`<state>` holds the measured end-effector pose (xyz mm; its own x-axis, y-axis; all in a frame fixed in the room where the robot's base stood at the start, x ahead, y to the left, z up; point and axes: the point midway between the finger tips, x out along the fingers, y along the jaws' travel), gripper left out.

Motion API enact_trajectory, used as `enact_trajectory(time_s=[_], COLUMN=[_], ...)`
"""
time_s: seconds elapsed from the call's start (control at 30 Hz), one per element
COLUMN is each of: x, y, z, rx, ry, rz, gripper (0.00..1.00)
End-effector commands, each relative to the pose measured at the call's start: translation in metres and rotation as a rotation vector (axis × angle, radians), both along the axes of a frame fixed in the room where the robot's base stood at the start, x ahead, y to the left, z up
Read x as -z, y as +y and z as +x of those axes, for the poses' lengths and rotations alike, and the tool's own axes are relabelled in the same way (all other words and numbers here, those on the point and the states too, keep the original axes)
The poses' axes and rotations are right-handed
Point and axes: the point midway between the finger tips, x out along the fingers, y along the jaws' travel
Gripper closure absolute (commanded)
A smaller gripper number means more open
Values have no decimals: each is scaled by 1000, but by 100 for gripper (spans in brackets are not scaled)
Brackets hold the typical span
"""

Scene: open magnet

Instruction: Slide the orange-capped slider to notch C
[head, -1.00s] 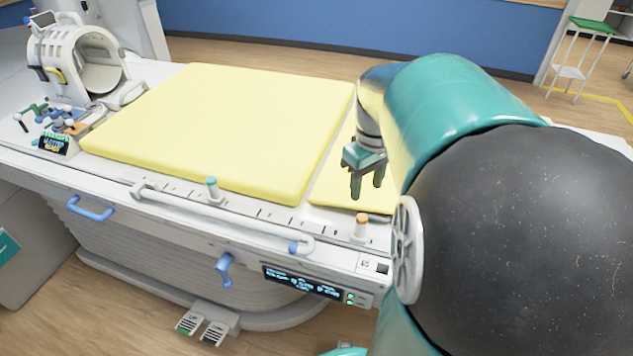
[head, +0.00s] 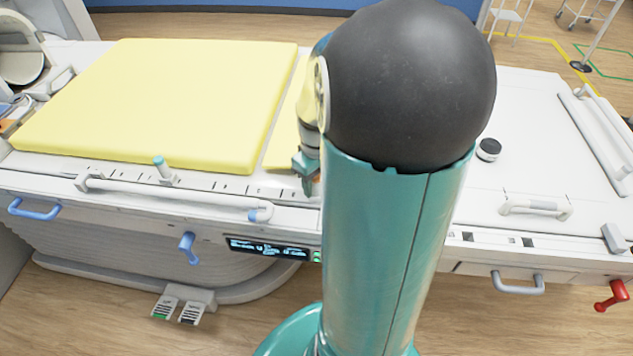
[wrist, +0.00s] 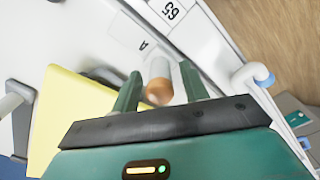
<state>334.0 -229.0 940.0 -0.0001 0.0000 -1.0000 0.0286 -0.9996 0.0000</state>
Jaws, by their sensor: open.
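The orange-capped slider (wrist: 158,88) is a pale post with a rounded orange top. In the wrist view it stands between the two green fingers of my gripper (wrist: 161,72). The gripper is open, with a finger on each side of the post; I cannot tell whether either touches it. In the head view my gripper (head: 307,178) is low at the table's front edge and the orange cap is hidden. A letter A (wrist: 143,46) is printed beside the slider in the wrist view.
A teal-capped slider (head: 163,168) stands further left on the marked strip. A white rail (head: 170,194) runs along the front edge, near a yellow pad (head: 170,100). A display (head: 268,247) is below. A black-topped knob (head: 488,149) stands on the right.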

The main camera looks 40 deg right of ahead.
Motion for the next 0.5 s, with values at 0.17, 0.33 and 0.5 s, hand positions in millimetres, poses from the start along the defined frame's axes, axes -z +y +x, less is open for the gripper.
enact_trajectory(time_s=[0.17, 0.33, 0.5], x=[10, 10, 9], y=[0, 0, 0], z=[0, 0, 0], rx=[-1, -1, 0], ry=[0, 0, 0], rz=[0, -1, 0], gripper=[56, 56, 79])
